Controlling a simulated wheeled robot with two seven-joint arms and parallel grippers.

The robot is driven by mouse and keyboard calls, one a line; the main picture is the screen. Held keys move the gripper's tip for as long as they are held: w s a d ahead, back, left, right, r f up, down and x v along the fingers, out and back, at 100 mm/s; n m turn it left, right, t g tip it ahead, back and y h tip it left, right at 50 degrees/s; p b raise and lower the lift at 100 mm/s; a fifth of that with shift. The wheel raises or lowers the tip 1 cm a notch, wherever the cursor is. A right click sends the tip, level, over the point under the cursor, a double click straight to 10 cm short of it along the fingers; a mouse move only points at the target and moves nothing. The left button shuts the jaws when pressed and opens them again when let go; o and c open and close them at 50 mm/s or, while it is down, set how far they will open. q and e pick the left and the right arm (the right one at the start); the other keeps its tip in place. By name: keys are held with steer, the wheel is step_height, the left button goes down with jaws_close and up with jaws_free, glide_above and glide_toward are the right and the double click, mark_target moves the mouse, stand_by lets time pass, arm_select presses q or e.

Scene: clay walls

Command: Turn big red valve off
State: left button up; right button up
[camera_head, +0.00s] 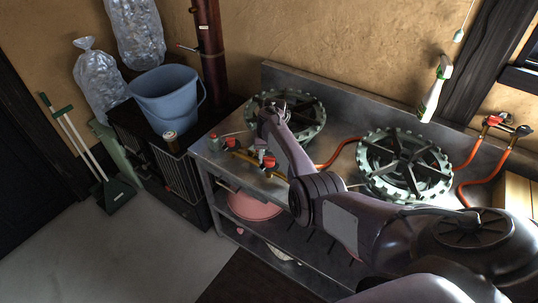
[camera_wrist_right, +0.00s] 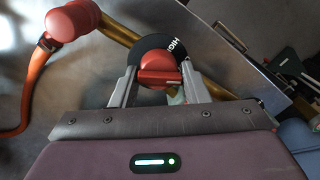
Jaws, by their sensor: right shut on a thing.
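The big red valve (camera_wrist_right: 158,66) is a round red knob with a raised bar, in front of a black dial marked "HIGH". It sits on a brass pipe (camera_wrist_right: 122,34) in the right wrist view. My right gripper (camera_wrist_right: 160,84) has its fingers on both sides of the knob and is shut on it. In the head view my right arm reaches over the steel counter, and its fingers are hard to make out there. Red fittings (camera_head: 268,162) show on the pipe near the counter's front edge. My left gripper is not in view.
Two round gas burners (camera_head: 404,166) stand on the steel counter (camera_head: 335,140). An orange hose (camera_head: 340,151) runs from the pipe fitting. A green-and-white spray bottle (camera_head: 435,90) is at the back right.

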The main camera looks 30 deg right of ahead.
steer(key=m+p, duration=0.1)
steer(key=m, duration=0.2)
steer(key=shift+d, duration=0.1)
steer(key=shift+s+m+p, duration=0.1)
steer(key=shift+m+p, duration=0.25)
steer(key=shift+m, duration=0.85)
steer(key=shift+f, duration=0.1)
steer(key=o, duration=0.9)
steer(key=shift+d, duration=0.1)
steer(key=shift+s+d+r+p, duration=0.1)
steer(key=shift+s+r+p, duration=0.1)
steer(key=shift+r, duration=1.75)
steer(key=shift+s+d+r+p, duration=0.1)
steer(key=shift+r+p, duration=0.1)
steer(key=shift+r, duration=1.75)
steer(key=shift+f, duration=0.1)
